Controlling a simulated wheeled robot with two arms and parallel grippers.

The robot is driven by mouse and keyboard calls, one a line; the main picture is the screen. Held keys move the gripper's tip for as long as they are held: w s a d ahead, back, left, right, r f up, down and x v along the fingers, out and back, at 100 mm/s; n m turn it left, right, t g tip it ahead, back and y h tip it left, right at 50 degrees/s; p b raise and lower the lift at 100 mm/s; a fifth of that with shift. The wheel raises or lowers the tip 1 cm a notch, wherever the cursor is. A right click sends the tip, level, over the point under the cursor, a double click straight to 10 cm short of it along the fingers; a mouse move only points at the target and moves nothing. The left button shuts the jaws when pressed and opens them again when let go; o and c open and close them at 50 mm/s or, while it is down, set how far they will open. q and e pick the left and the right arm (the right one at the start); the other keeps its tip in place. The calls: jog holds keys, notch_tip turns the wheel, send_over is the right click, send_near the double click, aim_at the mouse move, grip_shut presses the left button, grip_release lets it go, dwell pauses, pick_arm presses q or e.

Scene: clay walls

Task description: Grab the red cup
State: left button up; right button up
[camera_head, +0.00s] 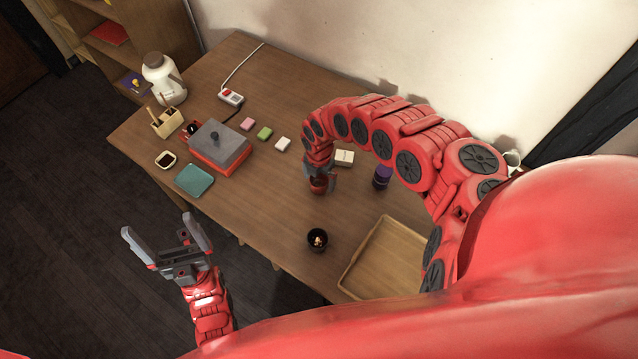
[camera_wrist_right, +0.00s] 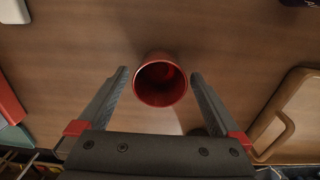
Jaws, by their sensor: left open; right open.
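The red cup (camera_head: 318,186) stands upright on the wooden table, partly hidden by my right gripper (camera_head: 319,173) in the head view. In the right wrist view the red cup (camera_wrist_right: 161,82) shows its open, empty mouth, just ahead of and between the two fingertips of my right gripper (camera_wrist_right: 160,76). That gripper is open, and I see a gap between each finger and the cup. My left gripper (camera_head: 163,231) is open and empty, off the table's front left edge.
A black cup (camera_head: 317,239) and a wooden tray (camera_head: 385,258) lie nearer me. A purple container (camera_head: 382,177) and white box (camera_head: 344,158) stand close right of the cup. A grey-and-red box (camera_head: 219,147) and a teal pad (camera_head: 194,180) are further left.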

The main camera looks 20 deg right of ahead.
jog(key=c, duration=1.5)
jog(key=shift+r, duration=0.1)
jog(key=shift+r, duration=0.95)
jog(key=shift+r+p, duration=1.1)
jog(key=shift+r, duration=2.85)
